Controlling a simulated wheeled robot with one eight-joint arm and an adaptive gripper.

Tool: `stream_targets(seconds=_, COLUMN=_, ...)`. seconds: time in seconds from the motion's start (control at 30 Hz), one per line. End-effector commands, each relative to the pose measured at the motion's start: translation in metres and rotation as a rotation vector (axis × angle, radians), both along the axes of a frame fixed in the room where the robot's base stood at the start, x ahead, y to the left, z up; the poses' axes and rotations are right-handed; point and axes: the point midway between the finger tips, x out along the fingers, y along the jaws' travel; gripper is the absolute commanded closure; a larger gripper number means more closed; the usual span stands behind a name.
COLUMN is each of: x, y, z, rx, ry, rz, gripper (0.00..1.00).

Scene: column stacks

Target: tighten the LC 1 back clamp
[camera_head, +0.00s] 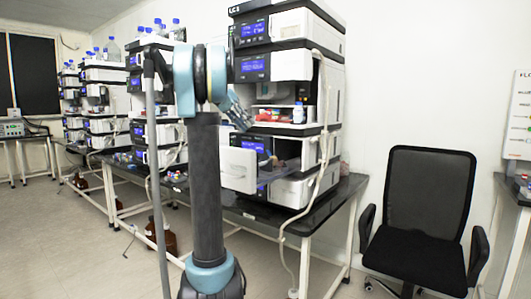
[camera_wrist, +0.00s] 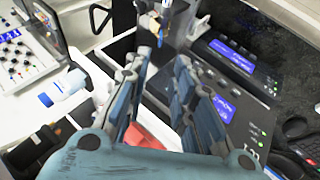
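The LC 1 stack (camera_head: 290,65) stands on the dark bench in the head view, with blue screens on its modules. My gripper (camera_head: 240,112) is at the front of this stack, at about the height of its open bay. In the wrist view my gripper's fingers (camera_wrist: 160,68) are apart, with nothing seen held between them. Beyond the fingertips is a small metal fitting (camera_wrist: 155,22) with orange and blue parts; I cannot tell whether it is the back clamp. The clamp cannot be made out in the head view, where my arm covers part of the stack.
A pale panel (camera_head: 239,169) juts out from the lower module. In the wrist view, a vial tray (camera_wrist: 25,55), a blue-capped white bottle (camera_wrist: 62,88) and a red object (camera_wrist: 145,137) lie near the fingers. A black chair (camera_head: 420,220) stands right of the bench (camera_head: 345,190).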

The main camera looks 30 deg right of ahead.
Motion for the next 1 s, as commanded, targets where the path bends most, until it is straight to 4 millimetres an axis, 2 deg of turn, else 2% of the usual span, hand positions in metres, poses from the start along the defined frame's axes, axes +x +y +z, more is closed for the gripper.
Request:
stream_targets(seconds=0.6, x=-0.036, y=-0.060, z=-0.085, rx=0.000, ry=0.000, rz=-0.001, gripper=0.76)
stream_targets(seconds=0.8, x=-0.043, y=-0.074, z=-0.104, rx=0.000, ry=0.000, rz=0.000, gripper=0.76)
stream_targets(seconds=1.0, x=-0.047, y=-0.080, z=-0.113, rx=0.000, ry=0.001, rz=0.001, gripper=0.76)
